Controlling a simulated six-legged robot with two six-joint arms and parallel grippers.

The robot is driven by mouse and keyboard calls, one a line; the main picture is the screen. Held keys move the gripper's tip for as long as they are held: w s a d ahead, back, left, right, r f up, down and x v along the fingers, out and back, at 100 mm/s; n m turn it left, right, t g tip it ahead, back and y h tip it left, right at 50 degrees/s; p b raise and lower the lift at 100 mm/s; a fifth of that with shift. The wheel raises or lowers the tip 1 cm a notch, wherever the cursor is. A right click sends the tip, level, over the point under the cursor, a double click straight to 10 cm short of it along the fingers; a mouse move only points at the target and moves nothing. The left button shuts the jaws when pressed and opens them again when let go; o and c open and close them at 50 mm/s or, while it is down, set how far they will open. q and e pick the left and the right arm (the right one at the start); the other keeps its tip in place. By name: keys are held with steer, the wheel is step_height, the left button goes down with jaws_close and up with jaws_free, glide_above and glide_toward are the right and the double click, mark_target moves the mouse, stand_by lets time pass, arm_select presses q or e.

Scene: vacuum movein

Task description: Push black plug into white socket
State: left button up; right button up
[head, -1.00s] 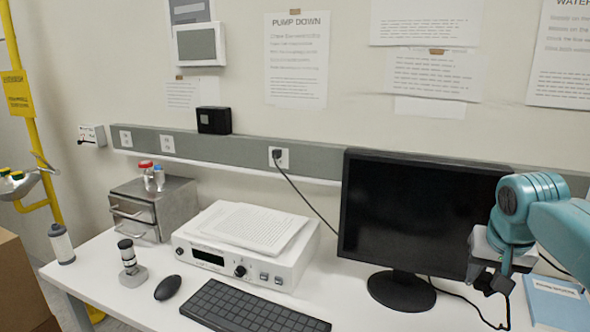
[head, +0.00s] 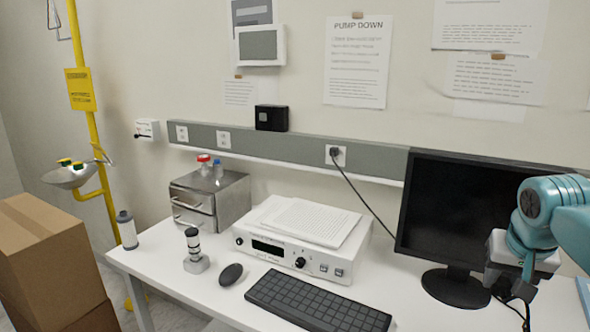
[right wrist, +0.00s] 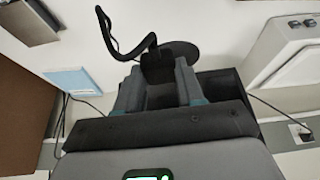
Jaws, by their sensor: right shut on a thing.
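My right gripper (head: 512,290) is in front of the lower right part of the monitor at the right edge of the head view. In the right wrist view its fingers (right wrist: 160,88) are shut on a black plug (right wrist: 158,65), whose black cable loops up and away. The plug is hard to make out in the head view. White sockets sit on the grey wall rail: two empty ones at the left (head: 182,134) and (head: 223,140), and one farther right (head: 341,160) with another black plug and cable in it. The held plug is well apart from them. My left gripper is out of view.
The white desk (head: 190,305) holds a monitor (head: 470,215), keyboard (head: 315,302), mouse (head: 231,274), white instrument (head: 285,250) with papers, and metal drawers (head: 225,195). Cardboard boxes (head: 40,250) stand at the left. Loose cables lie by the monitor.

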steer(key=a+f+n, duration=0.1)
steer(key=a+f, duration=0.5)
steer(key=a, duration=0.4)
steer(key=a+f+n+y, duration=0.1)
steer(key=a+f+n, duration=0.1)
steer(key=a+f, duration=0.5)
steer(key=a+f+n+y, duration=0.1)
steer(key=a+f, duration=0.6)
steer(key=a, duration=0.7)
steer(key=shift+s+a+n+t, duration=0.2)
steer(key=shift+n+t, duration=0.1)
steer(key=shift+n, duration=0.4)
steer(key=shift+a, duration=0.15)
steer(key=s+n+y, duration=0.1)
steer(key=n, duration=0.1)
steer(key=s+a+f+n+y, duration=0.1)
steer(key=s+n, duration=0.1)
steer(key=n, duration=0.1)
steer(key=s+n+g+y, duration=0.1)
steer(key=s+n, duration=0.1)
steer(key=n, duration=0.1)
steer(key=shift+s+a+f, duration=0.1)
steer(key=shift+a+f, duration=0.15)
steer(key=shift+a, duration=0.1)
